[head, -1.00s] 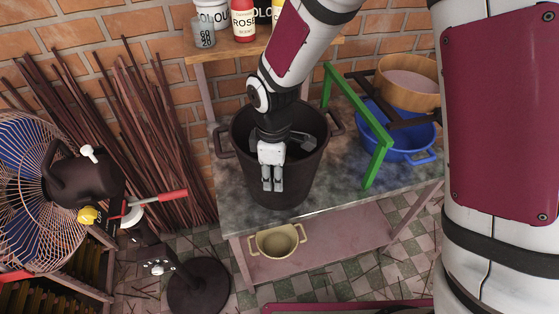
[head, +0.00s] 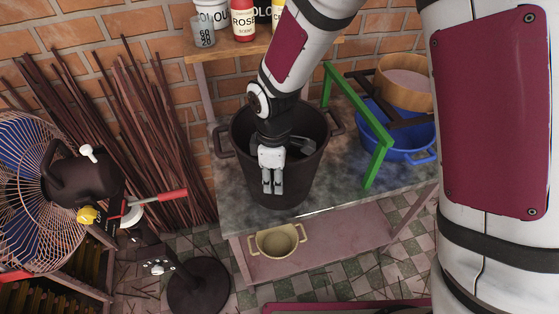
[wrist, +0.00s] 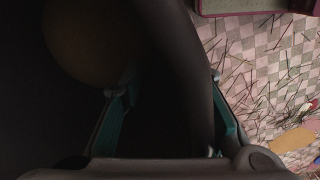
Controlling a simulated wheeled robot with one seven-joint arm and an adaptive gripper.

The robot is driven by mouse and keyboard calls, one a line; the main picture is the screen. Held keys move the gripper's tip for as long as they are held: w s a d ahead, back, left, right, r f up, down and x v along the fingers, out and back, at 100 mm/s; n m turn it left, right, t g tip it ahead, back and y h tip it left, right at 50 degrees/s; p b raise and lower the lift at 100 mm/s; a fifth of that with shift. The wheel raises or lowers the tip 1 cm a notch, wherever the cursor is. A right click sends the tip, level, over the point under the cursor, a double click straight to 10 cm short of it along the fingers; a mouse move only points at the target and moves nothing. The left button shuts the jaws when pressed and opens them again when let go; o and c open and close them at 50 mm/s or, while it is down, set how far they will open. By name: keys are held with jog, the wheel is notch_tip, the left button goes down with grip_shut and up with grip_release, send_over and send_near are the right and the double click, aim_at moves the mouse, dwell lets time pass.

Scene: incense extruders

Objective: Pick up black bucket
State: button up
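The black bucket (head: 300,183) stands upright on the grey stone tabletop, with a handle on each side and an open top. My gripper (head: 277,170) is at the bucket's near wall, pointing down. In the wrist view, my gripper (wrist: 163,88) straddles the wall of the bucket (wrist: 180,60), with one finger inside and the other outside. The fingers are spread, with a dark gap on the inner side. The outer finger is close to the wall; contact cannot be told. My wrist hides part of the bucket's inside.
A green frame (head: 376,163) stands right of the bucket, beside a blue basin (head: 405,150) and a wooden tub (head: 405,98). Bottles stand on a shelf (head: 235,49) behind. A beige pot (head: 278,243) sits on the lower shelf. A fan (head: 40,190) is at left.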

grip_shut()
dwell(0.4)
